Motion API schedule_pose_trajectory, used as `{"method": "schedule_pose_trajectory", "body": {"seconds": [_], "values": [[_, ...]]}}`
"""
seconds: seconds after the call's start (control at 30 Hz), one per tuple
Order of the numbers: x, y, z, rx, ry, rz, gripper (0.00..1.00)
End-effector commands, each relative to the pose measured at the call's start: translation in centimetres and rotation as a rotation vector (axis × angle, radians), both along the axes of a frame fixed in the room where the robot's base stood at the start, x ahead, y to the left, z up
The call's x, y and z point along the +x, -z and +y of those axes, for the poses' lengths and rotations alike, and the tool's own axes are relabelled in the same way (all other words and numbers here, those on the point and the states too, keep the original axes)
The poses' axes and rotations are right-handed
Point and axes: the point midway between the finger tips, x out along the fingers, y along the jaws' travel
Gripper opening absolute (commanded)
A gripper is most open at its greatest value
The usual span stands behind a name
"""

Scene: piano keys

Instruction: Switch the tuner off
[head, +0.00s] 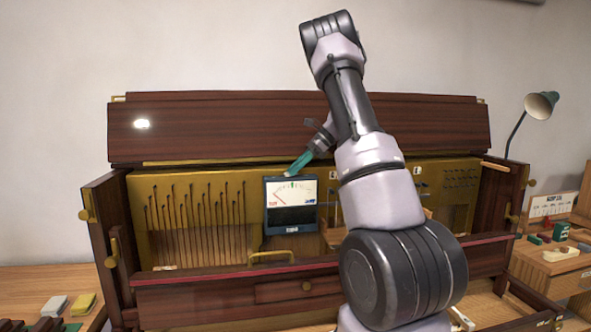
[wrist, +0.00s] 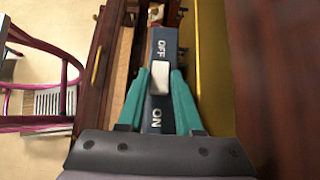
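The tuner (head: 292,216) is a dark blue box with a white dial, standing against the gold panel of the open piano in the head view. The wrist view looks down on its narrow blue top (wrist: 156,105), marked OFF at the far end and ON at the near end. A white switch (wrist: 160,77) sits between the two words; I cannot tell which way it is set. My gripper (head: 290,171) is just above the tuner's top in the head view. In the wrist view its teal fingers (wrist: 160,72) are apart, one on each side of the switch, with nothing clearly gripped.
The raised dark wood lid (head: 230,125) stands behind the tuner. The gold panel (head: 150,195) with strings is to its left. A brass handle (head: 271,256) is on the front rail below. A lamp (head: 541,105) stands at the right. A pink-framed chair (wrist: 40,85) shows below at left.

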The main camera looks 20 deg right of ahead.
Motion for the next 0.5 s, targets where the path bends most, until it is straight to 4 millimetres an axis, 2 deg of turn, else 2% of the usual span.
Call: {"method": "schedule_pose_trajectory", "body": {"seconds": [0.37,0.5], "values": [[0.0,-0.1,-0.1,0.001,0.000,0.000,0.57],[-0.1,-1.0,-1.0,0.001,0.001,-0.003,0.57]]}}
